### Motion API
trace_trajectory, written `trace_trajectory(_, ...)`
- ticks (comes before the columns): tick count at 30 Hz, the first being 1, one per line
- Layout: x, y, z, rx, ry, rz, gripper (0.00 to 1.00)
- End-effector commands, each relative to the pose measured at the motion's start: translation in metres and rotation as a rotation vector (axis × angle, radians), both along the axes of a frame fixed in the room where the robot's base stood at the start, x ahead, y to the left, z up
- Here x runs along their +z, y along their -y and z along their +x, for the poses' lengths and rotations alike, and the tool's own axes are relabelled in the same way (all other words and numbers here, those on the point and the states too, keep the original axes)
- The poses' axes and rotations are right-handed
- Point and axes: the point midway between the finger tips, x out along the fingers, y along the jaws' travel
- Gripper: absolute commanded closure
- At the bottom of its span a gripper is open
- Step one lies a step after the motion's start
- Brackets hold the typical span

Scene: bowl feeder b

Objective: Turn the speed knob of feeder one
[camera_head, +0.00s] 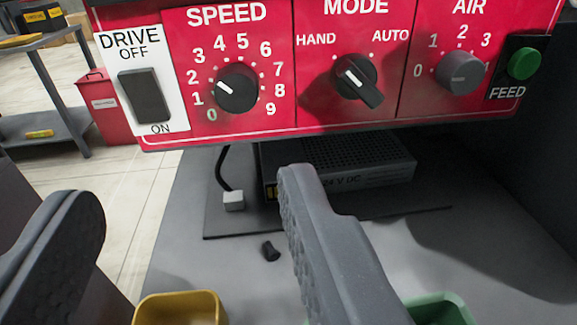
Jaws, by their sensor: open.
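The speed knob (237,88) is a round black dial on the red control panel (290,134), inside a printed scale from 0 to 9. Its white mark points to the upper left, close to the 2. My gripper (186,198) is open and empty, with one grey finger at the lower left and the other right of the middle. In the picture both fingertips lie below the panel's lower edge, and the knob is above the gap between them. Neither finger touches the knob. No label naming feeder one is in view.
The panel also carries the drive switch (145,96), mode knob (356,79) marked toward HAND, air knob (460,72) and green feed button (523,63). Below are a power supply (370,178), a small black part (270,251), a yellow bin (180,308) and a green bin (440,308).

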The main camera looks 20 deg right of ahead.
Motion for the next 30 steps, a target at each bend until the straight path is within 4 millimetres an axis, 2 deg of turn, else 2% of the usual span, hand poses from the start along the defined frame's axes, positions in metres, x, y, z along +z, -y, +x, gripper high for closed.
trace_trajectory(1, -0.014, 0.003, -0.002, -0.011, 0.011, -0.026, 0.49)
trace_trajectory(3, -0.02, 0.008, -0.005, -0.025, 0.034, -0.051, 0.49)
trace_trajectory(11, -0.024, 0.014, 0.0, -0.04, 0.06, -0.072, 0.49)
trace_trajectory(30, -0.024, 0.031, 0.08, -0.037, 0.062, -0.07, 0.49)
